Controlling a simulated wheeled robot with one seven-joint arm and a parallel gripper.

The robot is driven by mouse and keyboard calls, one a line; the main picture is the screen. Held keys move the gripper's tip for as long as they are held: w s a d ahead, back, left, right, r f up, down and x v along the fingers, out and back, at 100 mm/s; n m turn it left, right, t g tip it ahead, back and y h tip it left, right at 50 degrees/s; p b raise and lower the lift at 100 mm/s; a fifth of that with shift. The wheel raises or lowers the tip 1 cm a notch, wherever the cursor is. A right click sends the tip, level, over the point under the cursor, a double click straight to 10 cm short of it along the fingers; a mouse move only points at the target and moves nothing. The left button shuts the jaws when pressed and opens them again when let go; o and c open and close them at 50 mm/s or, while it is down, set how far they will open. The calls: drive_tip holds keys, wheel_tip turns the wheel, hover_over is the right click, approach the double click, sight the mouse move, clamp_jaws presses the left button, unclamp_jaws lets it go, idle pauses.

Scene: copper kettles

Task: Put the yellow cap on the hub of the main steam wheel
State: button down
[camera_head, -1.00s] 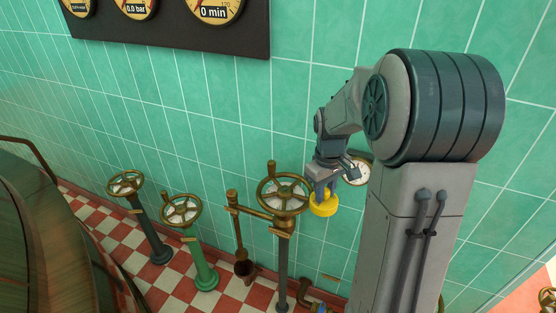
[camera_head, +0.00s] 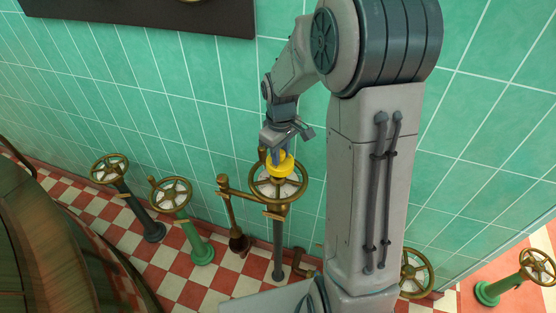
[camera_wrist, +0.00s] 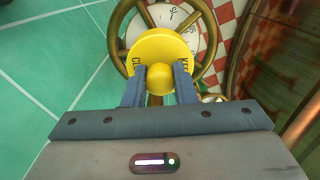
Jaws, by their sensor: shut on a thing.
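The yellow cap (camera_head: 279,165) is round, with a knob on top and dark lettering on its rim in the wrist view (camera_wrist: 160,48). My gripper (camera_head: 279,154) is shut on the cap's knob (camera_wrist: 159,83) from above. The main steam wheel (camera_head: 278,197) is a brass handwheel with a white dial plate on a tall grey column. The cap is over the wheel's middle in the head view and hides the hub. I cannot tell whether the cap touches the hub. In the wrist view, the wheel's rim (camera_wrist: 117,30) and part of its white plate show beyond the cap.
Two smaller handwheels, on a green column (camera_head: 189,230) and a dark column (camera_head: 137,208), stand further left. The green tiled wall (camera_head: 130,90) is close behind.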

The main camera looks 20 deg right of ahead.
drive_tip(key=shift+w+a+f, duration=0.1)
drive_tip(key=shift+a+f, duration=0.1)
drive_tip(key=shift+a, duration=0.15)
drive_tip(key=shift+f, duration=0.25)
drive_tip(key=shift+f+p, duration=0.45)
drive_tip(key=shift+f, duration=1.3)
drive_tip(key=shift+f, duration=0.25)
drive_tip(key=c, duration=1.2)
unclamp_jaws()
drive_tip(key=shift+o, duration=0.2)
drive_tip(key=shift+r, duration=0.1)
